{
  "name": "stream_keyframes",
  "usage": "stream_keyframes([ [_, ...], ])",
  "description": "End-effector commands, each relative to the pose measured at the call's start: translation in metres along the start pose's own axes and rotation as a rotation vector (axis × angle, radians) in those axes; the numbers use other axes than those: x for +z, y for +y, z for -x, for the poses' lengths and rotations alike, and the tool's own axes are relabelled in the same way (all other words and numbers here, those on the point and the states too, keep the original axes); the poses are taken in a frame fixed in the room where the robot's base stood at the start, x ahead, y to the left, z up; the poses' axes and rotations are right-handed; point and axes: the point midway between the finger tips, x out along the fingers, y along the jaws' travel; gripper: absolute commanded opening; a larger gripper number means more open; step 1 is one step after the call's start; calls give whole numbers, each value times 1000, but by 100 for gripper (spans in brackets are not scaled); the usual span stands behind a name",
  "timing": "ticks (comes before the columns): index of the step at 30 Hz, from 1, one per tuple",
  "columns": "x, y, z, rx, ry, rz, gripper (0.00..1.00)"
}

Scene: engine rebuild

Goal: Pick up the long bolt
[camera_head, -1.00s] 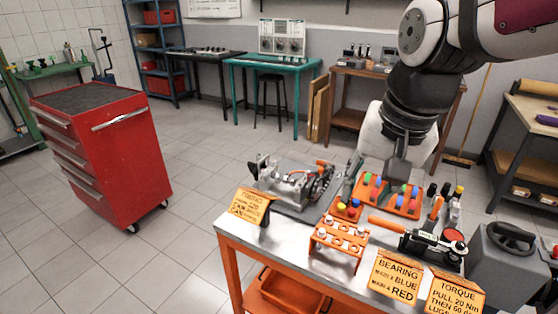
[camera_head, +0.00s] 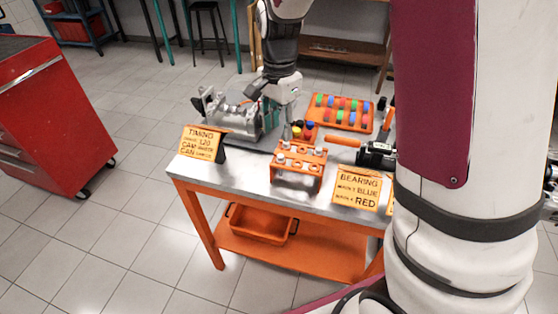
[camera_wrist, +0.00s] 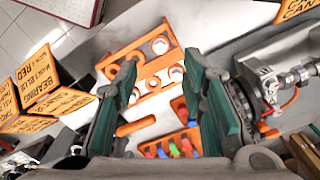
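An orange bolt rack (camera_head: 298,165) stands on the metal workbench (camera_head: 235,175) and holds several silver bolts upright. It also shows in the wrist view (camera_wrist: 117,60), where round bolt heads (camera_wrist: 160,46) sit in its holes. I cannot tell from these frames which is the long bolt. My gripper (camera_wrist: 163,68) is open, its two green-padded fingers wide apart with the rack visible between and beyond them. Nothing is held between the fingers. In the head view my gripper is above and behind the rack, and its fingertips are hard to make out.
An engine block (camera_head: 236,115) stands left of the rack. An orange tray of coloured pieces (camera_head: 338,114) lies behind it. Yellow signs for timing (camera_head: 202,143) and bearings (camera_head: 357,188) stand at the front edge. A red tool cabinet (camera_head: 50,115) is at the left.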

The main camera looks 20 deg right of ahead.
Motion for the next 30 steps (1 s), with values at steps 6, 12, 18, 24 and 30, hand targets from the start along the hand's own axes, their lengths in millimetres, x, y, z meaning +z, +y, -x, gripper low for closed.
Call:
stream_keyframes([
  [6,0,0,-30,2,-1,1,38],
  [12,-1,0,-42,2,0,0,38],
  [18,-4,1,-71,3,-1,1,38],
  [24,-5,0,-86,-1,0,1,38],
  [30,-5,0,-86,-1,1,1,38],
])
